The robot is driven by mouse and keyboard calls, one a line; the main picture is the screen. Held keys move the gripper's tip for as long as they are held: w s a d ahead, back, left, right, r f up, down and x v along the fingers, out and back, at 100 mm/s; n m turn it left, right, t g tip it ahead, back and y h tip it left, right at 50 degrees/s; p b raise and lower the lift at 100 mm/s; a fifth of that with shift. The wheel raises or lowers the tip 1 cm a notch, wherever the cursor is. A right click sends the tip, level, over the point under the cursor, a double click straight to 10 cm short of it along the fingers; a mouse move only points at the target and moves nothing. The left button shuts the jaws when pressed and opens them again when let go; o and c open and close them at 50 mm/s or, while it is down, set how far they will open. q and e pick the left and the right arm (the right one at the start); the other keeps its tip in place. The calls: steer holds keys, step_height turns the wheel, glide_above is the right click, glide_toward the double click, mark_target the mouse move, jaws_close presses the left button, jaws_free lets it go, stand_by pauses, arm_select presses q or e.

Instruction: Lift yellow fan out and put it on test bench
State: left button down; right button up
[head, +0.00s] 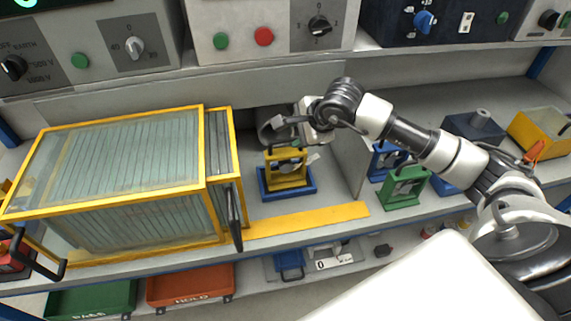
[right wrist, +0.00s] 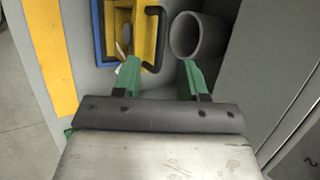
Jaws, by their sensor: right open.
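The yellow fan (head: 286,176) stands upright in a blue base (head: 264,193) on the bench, right of the glass-walled cabinet. It has a black handle on top. In the right wrist view the yellow fan (right wrist: 146,32) is at the top, with its black handle (right wrist: 160,42) just beyond the fingers. My right gripper (head: 303,128) is above and behind the fan. In the wrist view its green fingers (right wrist: 158,70) are apart with nothing between the tips; contact with the handle cannot be told. My left gripper is not in view. Which surface is the test bench is unclear.
A yellow-framed glass cabinet (head: 120,160) fills the left. A grey cylinder (right wrist: 198,40) lies close beside the fan. Blue (head: 388,160) and green (head: 403,187) units stand right of a grey divider (head: 350,163). A yellow strip (head: 308,219) marks the front edge.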

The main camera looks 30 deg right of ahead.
mark_target(287, 140)
steer(key=shift+w+a+f, duration=0.1)
steer(key=shift+w+f, duration=0.15)
steer(key=shift+f, duration=0.05)
steer(key=p+x, duration=0.2)
steer(key=x, duration=0.2)
steer(key=shift+w+f, duration=0.2)
steer(key=shift+f, duration=0.1)
steer(key=shift+w+a+f, duration=0.1)
steer(key=shift+w+f, duration=0.1)
steer(key=shift+f, duration=0.1)
steer(key=shift+c, duration=0.2)
jaws_close()
